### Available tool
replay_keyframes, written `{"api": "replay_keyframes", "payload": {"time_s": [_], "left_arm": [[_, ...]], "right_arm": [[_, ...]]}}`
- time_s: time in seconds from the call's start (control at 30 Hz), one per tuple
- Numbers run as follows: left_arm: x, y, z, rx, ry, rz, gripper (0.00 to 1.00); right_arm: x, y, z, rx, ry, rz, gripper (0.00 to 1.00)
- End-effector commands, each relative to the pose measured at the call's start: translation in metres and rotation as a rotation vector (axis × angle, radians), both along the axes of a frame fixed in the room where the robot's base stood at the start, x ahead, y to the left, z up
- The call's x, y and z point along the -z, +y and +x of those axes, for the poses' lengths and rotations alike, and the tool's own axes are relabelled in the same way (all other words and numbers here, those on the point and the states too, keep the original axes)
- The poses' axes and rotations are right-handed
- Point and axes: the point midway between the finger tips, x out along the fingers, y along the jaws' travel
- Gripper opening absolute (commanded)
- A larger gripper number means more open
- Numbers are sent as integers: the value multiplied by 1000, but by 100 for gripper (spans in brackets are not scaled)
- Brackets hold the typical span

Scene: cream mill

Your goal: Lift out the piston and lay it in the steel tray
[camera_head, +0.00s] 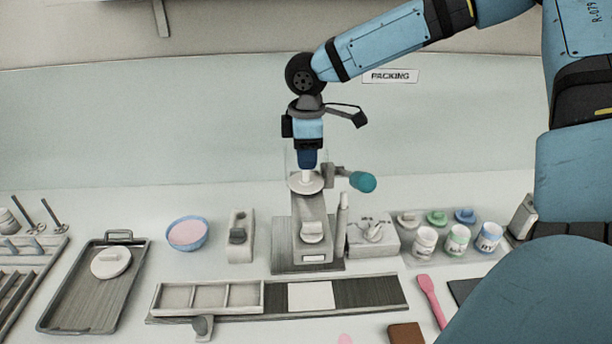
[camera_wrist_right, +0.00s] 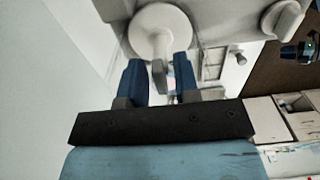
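The piston (camera_head: 305,183) is a white disc with an upright stem, at the top of the grey mill (camera_head: 312,222). My right gripper (camera_head: 307,166) points straight down over it, with its blue fingers around the upper stem. In the right wrist view the stem of the piston (camera_wrist_right: 160,32) stands between the two fingers (camera_wrist_right: 159,78), with a narrow gap showing on each side, so the gripper looks open. The steel tray (camera_head: 75,308) lies at the left, with a white round lid (camera_head: 111,262) in its far part. My left gripper is out of view.
A teal-knobbed handle (camera_head: 363,182) sticks out to the right of the mill top. A pink-filled bowl (camera_head: 188,234) and a small grey block (camera_head: 240,238) stand between tray and mill. Several jars (camera_head: 457,240) stand at the right. The tray's near part is bare.

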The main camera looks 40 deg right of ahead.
Motion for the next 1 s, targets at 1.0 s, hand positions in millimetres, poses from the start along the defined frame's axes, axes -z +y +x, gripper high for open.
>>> {"api": "replay_keyframes", "payload": {"time_s": [1.0], "left_arm": [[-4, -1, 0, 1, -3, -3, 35]], "right_arm": [[-33, 0, 1, 1, -5, 1, 0]]}}
